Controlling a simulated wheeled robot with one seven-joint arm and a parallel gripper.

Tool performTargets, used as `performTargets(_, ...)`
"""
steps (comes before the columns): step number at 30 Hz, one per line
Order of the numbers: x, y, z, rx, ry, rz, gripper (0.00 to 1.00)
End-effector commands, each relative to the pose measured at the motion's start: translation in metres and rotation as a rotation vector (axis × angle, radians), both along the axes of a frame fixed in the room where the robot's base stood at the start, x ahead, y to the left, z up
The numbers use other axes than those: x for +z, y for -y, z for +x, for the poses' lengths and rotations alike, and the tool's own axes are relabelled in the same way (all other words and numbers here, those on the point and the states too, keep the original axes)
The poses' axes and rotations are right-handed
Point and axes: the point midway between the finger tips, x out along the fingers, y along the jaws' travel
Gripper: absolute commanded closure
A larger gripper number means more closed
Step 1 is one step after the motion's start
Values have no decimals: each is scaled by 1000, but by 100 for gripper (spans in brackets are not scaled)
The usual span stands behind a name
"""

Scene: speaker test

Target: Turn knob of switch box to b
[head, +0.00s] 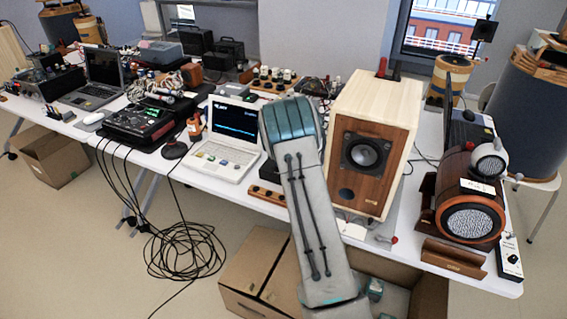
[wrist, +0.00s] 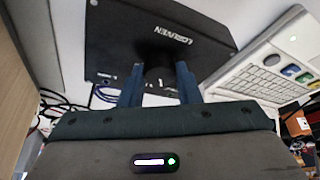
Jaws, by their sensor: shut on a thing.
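A black box (wrist: 205,32) with white lettering fills the upper middle of the wrist view. I take it for the switch box. A dark round knob (wrist: 158,77) stands out from it. My gripper (wrist: 158,88) has one blue-grey finger on each side of this knob and is shut on it. The small marks along the box's edge are too small to read, so I cannot tell which position the knob points to. In the head view my arm hides the gripper, the knob and most of the box.
A white laptop (head: 223,160) stands left of my arm, and a wooden speaker (head: 375,140) stands close on the right. A brown round speaker (head: 470,222) and a small white box with a black knob (head: 511,262) are farther right. Cables (head: 185,250) lie on the floor.

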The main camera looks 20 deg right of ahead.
Motion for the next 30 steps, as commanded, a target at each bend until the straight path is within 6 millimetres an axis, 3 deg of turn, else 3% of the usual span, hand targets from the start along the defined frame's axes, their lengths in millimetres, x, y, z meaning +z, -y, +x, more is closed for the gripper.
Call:
performTargets(15, 0, -3, 1, -387, 0, -1, 93)
performTargets(30, 0, -3, 1, -508, -2, 0, 93)
